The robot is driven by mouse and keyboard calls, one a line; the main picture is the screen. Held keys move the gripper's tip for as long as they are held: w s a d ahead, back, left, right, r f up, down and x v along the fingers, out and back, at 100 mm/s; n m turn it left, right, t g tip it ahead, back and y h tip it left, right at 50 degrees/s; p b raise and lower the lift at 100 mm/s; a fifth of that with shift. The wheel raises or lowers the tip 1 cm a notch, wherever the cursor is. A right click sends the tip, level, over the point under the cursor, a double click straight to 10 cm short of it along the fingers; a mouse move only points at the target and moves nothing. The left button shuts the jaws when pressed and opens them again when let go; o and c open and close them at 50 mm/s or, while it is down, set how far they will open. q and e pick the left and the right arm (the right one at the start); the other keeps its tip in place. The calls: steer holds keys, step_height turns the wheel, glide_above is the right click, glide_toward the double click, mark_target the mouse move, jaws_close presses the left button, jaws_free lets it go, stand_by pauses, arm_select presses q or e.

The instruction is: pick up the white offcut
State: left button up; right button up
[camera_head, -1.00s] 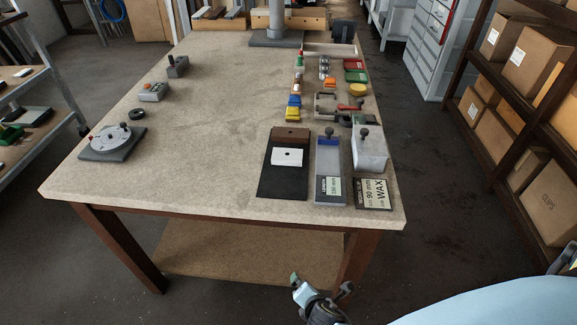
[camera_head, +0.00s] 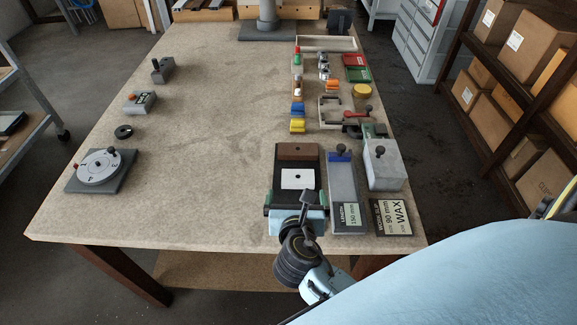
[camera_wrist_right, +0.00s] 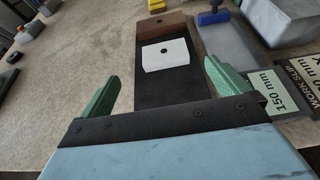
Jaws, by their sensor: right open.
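The white offcut (camera_head: 297,179) is a small white block with a dark hole in its top. It lies on a black mat (camera_head: 284,160), just in front of a brown block (camera_head: 298,151) at the mat's far end. In the right wrist view the offcut (camera_wrist_right: 165,55) shows ahead of the fingers, near the middle. My right gripper (camera_head: 296,196) is over the near part of the mat, short of the offcut. Its green fingers (camera_wrist_right: 160,85) are wide apart with nothing between them. My left gripper is not in view.
Coloured pieces (camera_head: 298,117) lie farther back. The table's middle (camera_head: 210,130) is bare.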

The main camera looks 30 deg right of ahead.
mark_target(298, 175)
steer(key=x, duration=0.6)
steer(key=shift+w+d+f+b, duration=0.1)
steer(key=shift+d+f+b, duration=0.15)
steer(key=shift+b, duration=0.15)
steer(key=x, duration=0.2)
steer(key=f+b+x, duration=0.1)
steer(key=x, duration=0.1)
steer(key=shift+w+d+f, duration=0.1)
steer(key=shift+d, duration=0.05)
steer(key=shift+w+d+f, duration=0.15)
steer(key=shift+w, duration=0.15)
steer(key=shift+w+d, duration=0.1)
steer(key=shift+c, duration=0.9)
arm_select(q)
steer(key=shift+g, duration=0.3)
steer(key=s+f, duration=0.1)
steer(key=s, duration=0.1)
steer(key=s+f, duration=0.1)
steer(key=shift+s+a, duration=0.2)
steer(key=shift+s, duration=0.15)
arm_select(e)
steer(key=c, duration=0.7)
